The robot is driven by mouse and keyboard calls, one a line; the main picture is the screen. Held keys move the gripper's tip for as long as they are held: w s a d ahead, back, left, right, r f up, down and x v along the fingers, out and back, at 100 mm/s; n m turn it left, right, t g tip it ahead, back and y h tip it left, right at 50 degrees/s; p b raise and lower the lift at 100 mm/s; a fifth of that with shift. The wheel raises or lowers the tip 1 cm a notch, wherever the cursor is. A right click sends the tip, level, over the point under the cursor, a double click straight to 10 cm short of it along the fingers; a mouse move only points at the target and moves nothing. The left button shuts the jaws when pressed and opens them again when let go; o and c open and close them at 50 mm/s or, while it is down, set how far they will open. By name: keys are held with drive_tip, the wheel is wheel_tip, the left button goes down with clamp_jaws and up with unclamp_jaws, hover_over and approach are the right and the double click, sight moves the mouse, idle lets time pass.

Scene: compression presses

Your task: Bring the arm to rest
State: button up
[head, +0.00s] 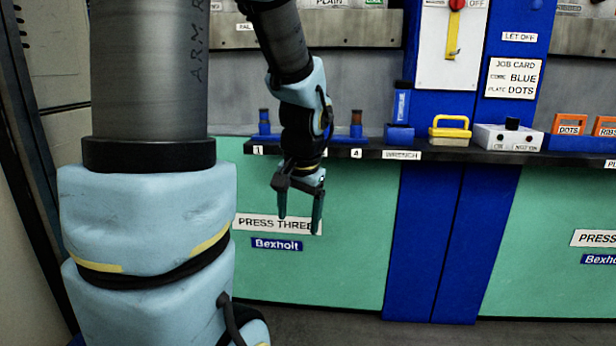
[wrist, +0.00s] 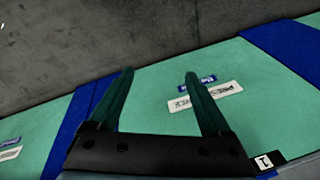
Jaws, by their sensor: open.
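My gripper (head: 300,212) hangs in front of the green front panel (head: 350,260) of press three, below the shelf edge, fingers pointing down. The wrist view shows its two dark green fingers (wrist: 158,88) spread apart with nothing between them. Beyond them in that view lie the green panel with its labels and the grey floor (wrist: 120,40). My arm comes down from the top of the head view and hides part of the shelf behind it.
A dark shelf (head: 340,148) runs behind my arm. It carries small blue holders, a yellow-handled item (head: 450,131), a white box (head: 507,136) and orange-framed plates (head: 569,125). A blue column (head: 432,240) stands right of the panel. The floor below is clear.

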drive_tip(key=s+a+f+n+g+h, duration=0.1)
drive_tip(key=s+a+f+n, duration=0.35)
drive_tip(key=s, duration=0.25)
wheel_tip(320, 180, up, 29)
drive_tip(key=p, duration=2.9)
drive_tip(key=shift+w, duration=0.15)
